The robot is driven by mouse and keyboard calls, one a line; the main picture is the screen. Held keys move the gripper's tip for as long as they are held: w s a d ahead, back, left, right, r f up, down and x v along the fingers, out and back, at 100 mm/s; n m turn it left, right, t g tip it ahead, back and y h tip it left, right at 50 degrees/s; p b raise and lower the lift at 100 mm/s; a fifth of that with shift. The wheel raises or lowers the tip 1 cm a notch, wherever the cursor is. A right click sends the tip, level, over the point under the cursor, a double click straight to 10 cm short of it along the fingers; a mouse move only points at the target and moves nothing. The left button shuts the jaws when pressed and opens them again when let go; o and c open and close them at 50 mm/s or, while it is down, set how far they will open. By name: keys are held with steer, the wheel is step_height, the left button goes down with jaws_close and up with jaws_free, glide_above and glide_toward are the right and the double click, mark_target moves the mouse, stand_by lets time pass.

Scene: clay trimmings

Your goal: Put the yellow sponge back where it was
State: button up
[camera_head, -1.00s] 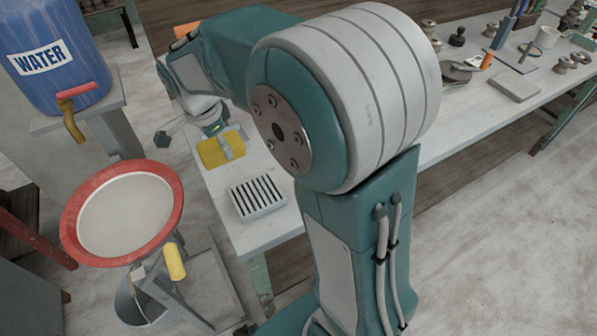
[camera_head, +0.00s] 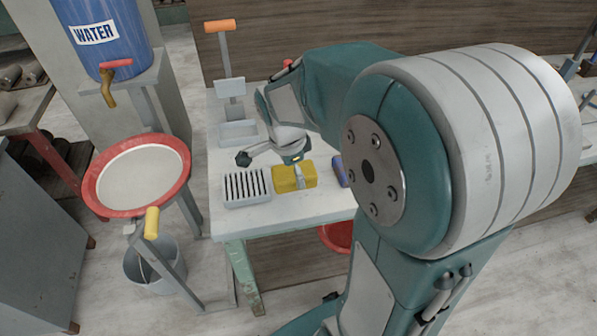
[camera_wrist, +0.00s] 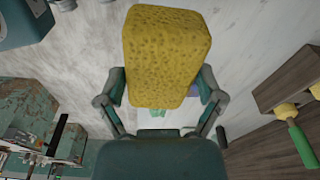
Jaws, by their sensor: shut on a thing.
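The yellow sponge (camera_head: 283,181) is a block in my gripper, just right of the pale slotted rack (camera_head: 247,188) in the head view. My gripper (camera_head: 299,176) is shut across the sponge, one finger showing in front of it. In the wrist view the sponge (camera_wrist: 165,50) fills the upper middle, and my gripper (camera_wrist: 161,84) has a finger on each side of it. I cannot tell whether the sponge touches the worktable (camera_head: 290,213) or hangs above it. Nothing marks the sponge's former place clearly.
A blue roll-like thing (camera_head: 340,170) lies close right of the sponge. A grey tray with an orange-handled tool (camera_head: 237,132) is behind the rack. A red-rimmed basin (camera_head: 138,175) stands left of the table, below a blue water barrel (camera_head: 105,38).

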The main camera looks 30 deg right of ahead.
steer(key=w+d+f, duration=0.6)
steer(key=shift+w+f, duration=0.1)
steer(key=shift+f, duration=0.2)
steer(key=shift+w+a+f, duration=0.1)
steer(key=shift+w+f, duration=0.15)
steer(key=shift+f, duration=0.15)
steer(key=f, duration=0.3)
steer(key=shift+w+d+f, duration=0.15)
steer(key=shift+d+f, duration=0.05)
steer(key=shift+d, duration=0.2)
steer(key=o, duration=0.6)
steer(key=shift+a+f, duration=0.1)
steer(key=shift+o, duration=0.6)
steer(key=shift+a, duration=0.15)
